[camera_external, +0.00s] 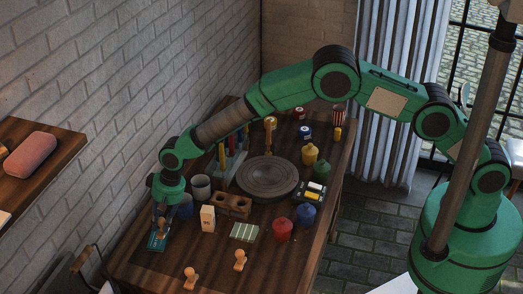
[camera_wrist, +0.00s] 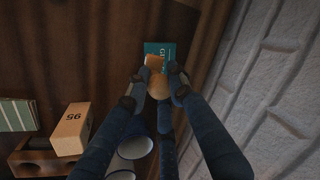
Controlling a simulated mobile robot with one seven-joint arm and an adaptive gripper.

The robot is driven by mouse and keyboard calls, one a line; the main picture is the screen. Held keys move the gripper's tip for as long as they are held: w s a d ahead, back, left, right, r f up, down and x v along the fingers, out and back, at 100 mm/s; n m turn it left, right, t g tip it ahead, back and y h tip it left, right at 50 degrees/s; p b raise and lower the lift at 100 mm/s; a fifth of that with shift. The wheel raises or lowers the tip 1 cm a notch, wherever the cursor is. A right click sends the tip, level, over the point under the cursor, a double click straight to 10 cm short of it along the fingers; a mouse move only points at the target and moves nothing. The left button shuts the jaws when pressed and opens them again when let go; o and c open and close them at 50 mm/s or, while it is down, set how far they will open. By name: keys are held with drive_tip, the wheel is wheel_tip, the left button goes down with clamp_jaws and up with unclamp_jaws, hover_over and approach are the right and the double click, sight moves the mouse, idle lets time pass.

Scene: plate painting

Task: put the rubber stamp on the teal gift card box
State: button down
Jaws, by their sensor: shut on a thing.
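My gripper (camera_external: 162,221) is at the front left of the table, directly over the teal gift card box (camera_external: 153,243). In the wrist view my gripper (camera_wrist: 153,88) is shut on a wooden rubber stamp (camera_wrist: 158,87), with its orange-brown block pointing toward the box. The teal box (camera_wrist: 167,48) with pale lettering lies beyond the fingertips, partly hidden by the stamp. I cannot tell whether the stamp touches the box.
Two other wooden stamps (camera_external: 190,278) stand near the front edge. A brick wall (camera_external: 110,150) runs close on the left.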

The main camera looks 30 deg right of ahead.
sight(163, 227)
drive_tip(key=shift+f, duration=1.75)
drive_tip(key=shift+f+b, duration=0.15)
drive_tip(key=shift+b, duration=0.2)
drive_tip(key=c, duration=1.5)
unclamp_jaws()
drive_tip(key=shift+p+v, duration=0.65)
drive_tip(key=shift+v, duration=5.5)
